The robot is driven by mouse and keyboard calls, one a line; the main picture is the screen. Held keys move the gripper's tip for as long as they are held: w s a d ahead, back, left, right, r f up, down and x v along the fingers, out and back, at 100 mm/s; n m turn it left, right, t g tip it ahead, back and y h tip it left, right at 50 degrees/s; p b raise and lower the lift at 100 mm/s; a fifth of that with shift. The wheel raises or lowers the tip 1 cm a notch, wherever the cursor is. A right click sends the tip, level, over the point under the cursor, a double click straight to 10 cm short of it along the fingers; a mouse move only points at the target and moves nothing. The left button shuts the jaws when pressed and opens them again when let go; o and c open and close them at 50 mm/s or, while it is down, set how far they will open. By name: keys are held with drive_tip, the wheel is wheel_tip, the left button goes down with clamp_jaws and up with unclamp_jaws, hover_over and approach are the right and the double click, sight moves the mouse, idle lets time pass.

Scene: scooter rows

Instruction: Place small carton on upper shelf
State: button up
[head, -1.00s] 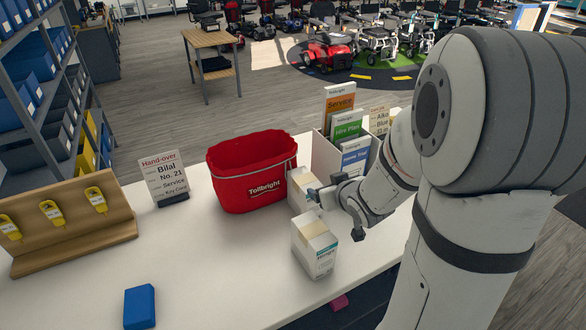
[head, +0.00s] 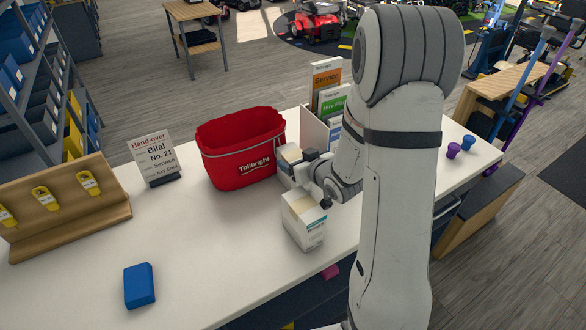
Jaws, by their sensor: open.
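Two small white cartons with tan tops stand on the white counter. The front carton (head: 304,224) is upright near the counter's front edge. The rear carton (head: 289,152) stands beside the red basket, partly hidden by my gripper. My gripper (head: 303,180) is open, low over the counter between the two cartons, with one finger close to the rear carton. I cannot tell whether it touches either one. A shelving rack (head: 36,118) with blue and grey bins stands at the left edge; I cannot tell whether it holds the upper shelf.
A red Tollbright basket (head: 235,172) stands left of the cartons, and a leaflet holder (head: 313,130) behind them. A hand-over sign (head: 153,152), a wooden key stand (head: 95,220) and a blue block (head: 139,285) occupy the left. The counter's front middle (head: 215,250) is clear.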

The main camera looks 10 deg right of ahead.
drive_tip(key=shift+x, duration=1.25)
drive_tip(key=c, duration=1.5)
drive_tip(key=shift+c, duration=0.7)
drive_tip(key=shift+r, duration=0.15)
